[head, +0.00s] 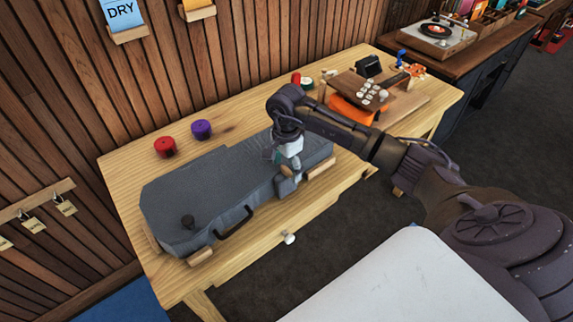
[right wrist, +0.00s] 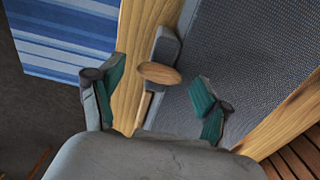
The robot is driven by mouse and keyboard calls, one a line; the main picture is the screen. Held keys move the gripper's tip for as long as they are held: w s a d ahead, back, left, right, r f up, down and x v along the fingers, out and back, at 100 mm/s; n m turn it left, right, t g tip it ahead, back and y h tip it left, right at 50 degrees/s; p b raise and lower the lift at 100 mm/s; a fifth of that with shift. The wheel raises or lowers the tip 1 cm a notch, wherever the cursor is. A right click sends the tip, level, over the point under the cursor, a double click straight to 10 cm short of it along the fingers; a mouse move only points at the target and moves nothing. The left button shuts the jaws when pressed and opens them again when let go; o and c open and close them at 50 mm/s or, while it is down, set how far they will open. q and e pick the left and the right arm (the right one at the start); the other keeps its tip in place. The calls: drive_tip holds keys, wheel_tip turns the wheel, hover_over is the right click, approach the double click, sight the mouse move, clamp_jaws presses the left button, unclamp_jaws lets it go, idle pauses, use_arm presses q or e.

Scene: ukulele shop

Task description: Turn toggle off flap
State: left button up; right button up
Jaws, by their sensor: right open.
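A grey ukulele case (head: 225,185) lies on the wooden workbench. A tan oval wooden toggle (right wrist: 160,73) shows in the right wrist view, on or over a narrow grey flap (right wrist: 166,45) at the case's edge. A tan piece, likely the toggle (head: 287,187), shows in the head view just below my right gripper (head: 287,164). In the right wrist view my right gripper (right wrist: 158,92) is open, with teal pads on either side of the toggle. Nothing is visibly held; contact cannot be told. My left gripper is not in view.
A wooden stand with an orange item (head: 350,108) is at right.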

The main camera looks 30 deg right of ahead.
drive_tip(key=shift+c, duration=0.2)
drive_tip(key=c, duration=1.1)
drive_tip(key=shift+m, duration=0.3)
drive_tip(key=m+b, duration=0.2)
drive_tip(key=m, duration=0.1)
drive_tip(key=m+b, duration=0.2)
drive_tip(key=m, duration=0.3)
drive_tip(key=m+b, duration=0.1)
drive_tip(key=m, duration=0.8)
drive_tip(key=shift+b, duration=0.35)
drive_tip(key=shift+m, duration=0.4)
